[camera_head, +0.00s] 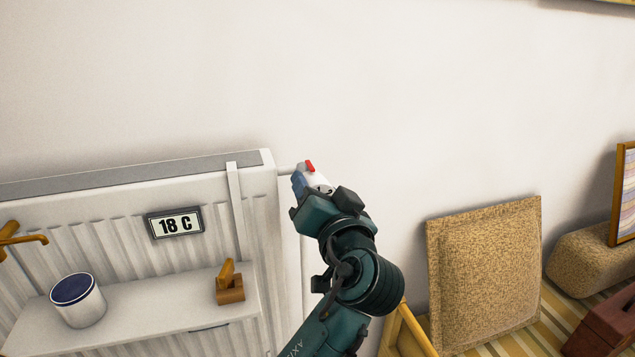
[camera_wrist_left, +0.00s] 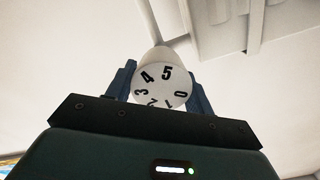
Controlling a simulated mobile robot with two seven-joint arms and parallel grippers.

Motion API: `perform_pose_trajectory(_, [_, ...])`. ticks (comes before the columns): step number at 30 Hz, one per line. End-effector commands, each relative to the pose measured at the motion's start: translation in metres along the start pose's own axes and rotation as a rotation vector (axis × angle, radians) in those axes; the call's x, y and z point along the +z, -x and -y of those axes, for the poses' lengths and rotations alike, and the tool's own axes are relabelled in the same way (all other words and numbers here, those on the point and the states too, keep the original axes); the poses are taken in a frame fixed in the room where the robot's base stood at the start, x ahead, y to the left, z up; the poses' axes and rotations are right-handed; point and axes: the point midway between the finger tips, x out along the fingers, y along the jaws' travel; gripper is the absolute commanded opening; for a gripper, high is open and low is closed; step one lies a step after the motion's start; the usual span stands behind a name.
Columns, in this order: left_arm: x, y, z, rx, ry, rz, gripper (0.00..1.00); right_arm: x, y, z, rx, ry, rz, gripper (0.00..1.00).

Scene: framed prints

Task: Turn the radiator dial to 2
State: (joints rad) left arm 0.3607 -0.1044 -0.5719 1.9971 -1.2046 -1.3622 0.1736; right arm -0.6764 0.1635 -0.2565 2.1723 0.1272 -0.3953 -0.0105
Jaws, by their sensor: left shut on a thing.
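The radiator dial (camera_wrist_left: 163,86) is a round white knob with black numbers on its face. In the left wrist view 5 and 4 are at the top, 3 at the left, 0 at the right, and 2 and 1 are low, partly cut off by my gripper body. My left gripper (camera_wrist_left: 158,88) is shut on the dial, one blue finger on each side. In the head view the left gripper (camera_head: 313,185) is at the radiator's right end, with the white dial (camera_head: 318,181) between its fingers and a red marker (camera_head: 310,166) just above. My right gripper is not in view.
The white radiator (camera_head: 120,240) carries an 18 C display (camera_head: 175,222). A tan cushion (camera_head: 485,275) leans on the wall at right.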

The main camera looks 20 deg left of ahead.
Motion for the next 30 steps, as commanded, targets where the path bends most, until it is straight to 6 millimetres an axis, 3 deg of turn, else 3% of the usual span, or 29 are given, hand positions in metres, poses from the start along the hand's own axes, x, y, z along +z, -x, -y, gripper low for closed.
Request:
perform_pose_trajectory(15, [-0.0006,-0.0003,0.0004,-0.002,-0.025,-0.002,0.30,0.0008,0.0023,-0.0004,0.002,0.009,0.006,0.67])
perform_pose_trajectory(16, [-0.0006,-0.0002,0.0004,-0.002,-0.025,-0.002,0.53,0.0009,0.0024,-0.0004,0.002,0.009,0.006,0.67])
perform_pose_trajectory(18, [-0.0006,-0.0002,0.0004,-0.002,-0.025,-0.002,0.59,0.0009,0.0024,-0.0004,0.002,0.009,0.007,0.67])
perform_pose_trajectory(23, [-0.0004,-0.0001,0.0003,-0.001,-0.025,-0.002,0.72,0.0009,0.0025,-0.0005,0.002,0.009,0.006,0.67])
perform_pose_trajectory(30, [-0.0002,-0.0001,0.0000,-0.001,-0.025,-0.001,0.72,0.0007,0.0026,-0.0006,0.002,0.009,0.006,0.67])
